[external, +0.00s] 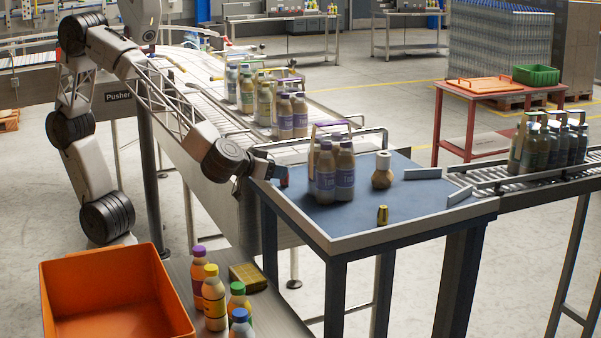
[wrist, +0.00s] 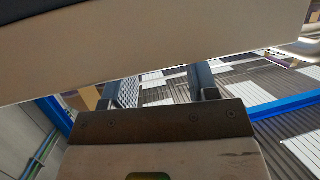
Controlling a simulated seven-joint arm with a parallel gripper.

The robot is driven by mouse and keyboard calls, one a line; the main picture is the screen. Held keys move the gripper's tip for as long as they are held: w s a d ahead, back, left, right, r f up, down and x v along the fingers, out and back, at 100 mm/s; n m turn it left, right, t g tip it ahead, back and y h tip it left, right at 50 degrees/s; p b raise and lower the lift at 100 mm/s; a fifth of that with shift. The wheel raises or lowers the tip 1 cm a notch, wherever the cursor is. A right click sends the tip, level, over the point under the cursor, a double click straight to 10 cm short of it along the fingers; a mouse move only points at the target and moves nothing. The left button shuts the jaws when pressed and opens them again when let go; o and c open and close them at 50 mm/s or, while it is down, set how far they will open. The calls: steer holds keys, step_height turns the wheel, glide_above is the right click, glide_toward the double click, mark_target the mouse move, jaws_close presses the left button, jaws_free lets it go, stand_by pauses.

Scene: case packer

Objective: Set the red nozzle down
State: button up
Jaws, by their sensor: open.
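A small red piece (external: 284,182), which looks like the red nozzle, shows at my fingertips by the left edge of the blue-topped table (external: 300,207). It is mostly hidden, and I cannot tell whether it rests on the table. My gripper (external: 279,174) reaches in low and sideways from the left. In the wrist view my gripper (wrist: 165,88) has its two fingers well apart, with nothing visible between them. The red nozzle does not show in that view.
A bottle pack (external: 333,180) stands just right of my gripper. A beige rounded object (external: 382,171) and a small brass piece (external: 383,215) stand farther right. Metal guides (external: 422,173) border the roller conveyor. An orange bin (external: 115,295) is at front left.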

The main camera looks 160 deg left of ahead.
steer(key=shift+v, duration=1.3)
steer(key=shift+o, duration=0.3)
steer(key=shift+a, duration=0.1)
steer(key=shift+s+a+r+n+g+h, duration=0.2)
steer(key=shift+s+a+g+h, duration=0.15)
steer(key=shift+h, duration=0.35)
steer(key=shift+s+a+r+n+g+h, duration=0.1)
steer(key=shift+s+a+n+g+h, duration=0.15)
steer(key=shift+s+h, duration=0.35)
steer(key=h, duration=0.3)
steer(key=shift+s+a+r, duration=0.15)
steer(key=shift+a+r, duration=0.1)
steer(key=shift+a, duration=0.1)
steer(key=shift+w+a+r+t+h, duration=0.1)
steer(key=shift+a+r+t+h, duration=0.05)
steer(key=shift+r+t+h, duration=0.3)
steer(key=shift+w+a+r+t+h, duration=0.1)
steer(key=shift+r+t+h, duration=0.15)
steer(key=shift+h, duration=0.3)
steer(key=shift+w+a+r+m+t+h, duration=0.15)
steer(key=shift+w+r+m+t+h, duration=0.1)
steer(key=shift+w+r+t+h, duration=0.55)
steer(key=shift+s, duration=0.2)
steer(key=shift+x, duration=1.25)
